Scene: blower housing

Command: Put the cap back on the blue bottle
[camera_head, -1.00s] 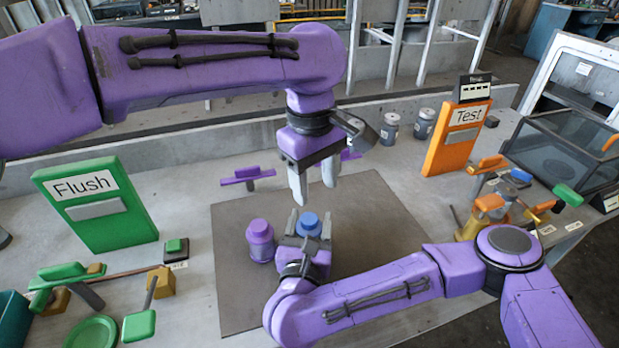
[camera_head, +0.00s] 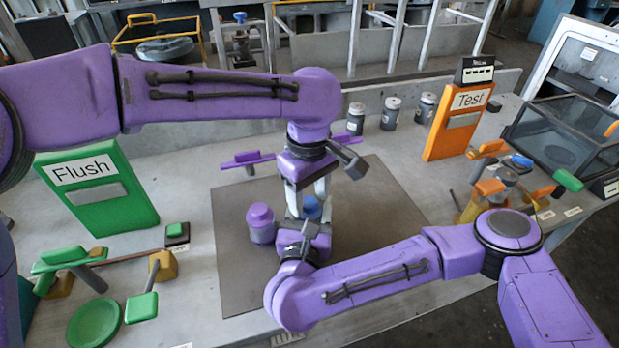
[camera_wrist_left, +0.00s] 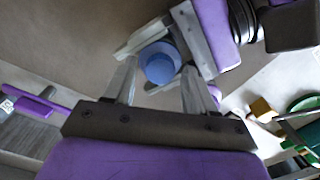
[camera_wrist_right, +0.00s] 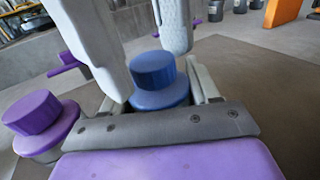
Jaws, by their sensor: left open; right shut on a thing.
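The blue bottle (camera_wrist_right: 160,97) stands upright in the grip of my right gripper (camera_head: 306,228), whose jaws close around its body. A narrower blue cap (camera_wrist_right: 153,68) sits on its top; whether it is screwed tight cannot be told. The cap also shows in the left wrist view (camera_wrist_left: 159,63) and, partly hidden, in the head view (camera_head: 312,205). My left gripper (camera_head: 308,203) is open and points down from above, its pale fingers on either side of the cap and apart from it. The fingertips are partly hidden in the head view.
A purple bottle with a purple cap (camera_head: 260,222) stands close left of the blue bottle on the brown mat (camera_head: 380,230). A green Flush sign (camera_head: 95,190) stands left, an orange Test sign (camera_head: 458,120) right. Grey canisters (camera_head: 391,113) stand at the back. The mat's right side is clear.

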